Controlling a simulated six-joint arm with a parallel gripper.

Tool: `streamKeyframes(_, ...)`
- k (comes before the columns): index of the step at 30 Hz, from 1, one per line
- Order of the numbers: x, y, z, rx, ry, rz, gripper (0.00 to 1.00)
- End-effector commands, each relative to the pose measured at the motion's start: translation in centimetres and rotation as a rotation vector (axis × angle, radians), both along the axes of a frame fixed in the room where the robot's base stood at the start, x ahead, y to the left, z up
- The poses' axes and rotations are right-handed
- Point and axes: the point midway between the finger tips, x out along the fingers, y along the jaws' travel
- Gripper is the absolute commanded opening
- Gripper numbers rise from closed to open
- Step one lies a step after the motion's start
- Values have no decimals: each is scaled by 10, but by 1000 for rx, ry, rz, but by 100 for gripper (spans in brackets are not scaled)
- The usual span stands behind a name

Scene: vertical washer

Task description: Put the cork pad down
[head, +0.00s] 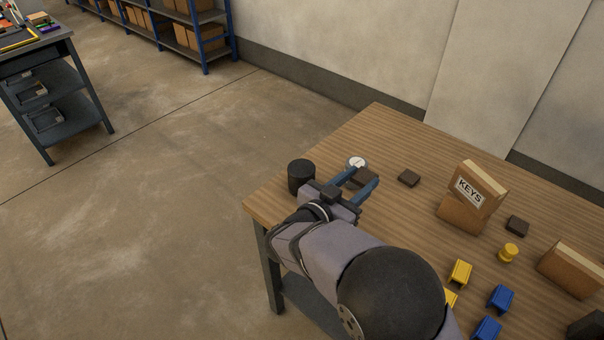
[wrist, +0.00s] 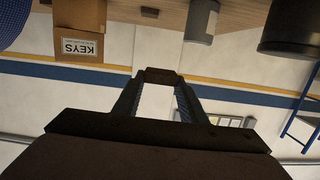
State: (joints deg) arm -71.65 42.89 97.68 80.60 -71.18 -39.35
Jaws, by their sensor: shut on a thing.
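My gripper (head: 363,183) reaches over the near-left part of the wooden table (head: 385,130). Its two blue fingers are shut on a small dark brown pad (head: 362,177), which looks like the cork pad. In the wrist view, which is upside down, the pad (wrist: 161,75) sits between the fingertips (wrist: 160,80). It shows against the far wall there, so it appears held above the table top. The fingers partly hide it in the head view. Two similar dark brown pieces lie on the table, one to the right of my gripper (head: 408,178) and one beside the KEYS box (head: 517,225).
A black cylinder (head: 301,176) stands left of my gripper near the table edge. A grey can with a white top (head: 356,162) stands just behind the fingers. The KEYS box (head: 470,197), a yellow piece (head: 508,253) and blue and yellow holders (head: 500,298) are to the right.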

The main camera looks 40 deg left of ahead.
Motion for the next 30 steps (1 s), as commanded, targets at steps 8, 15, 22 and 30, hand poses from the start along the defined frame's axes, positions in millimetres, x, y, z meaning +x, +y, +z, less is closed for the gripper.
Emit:
streamKeyframes(8, 44, 26, 62, 6, -3, 147, 17)
streamKeyframes(15, 30, 94, 91, -1, -3, 437, 17)
streamKeyframes(22, 3, 140, 74, -4, 2, 652, 17)
streamKeyframes(30, -14, 158, 54, -1, 2, 752, 17)
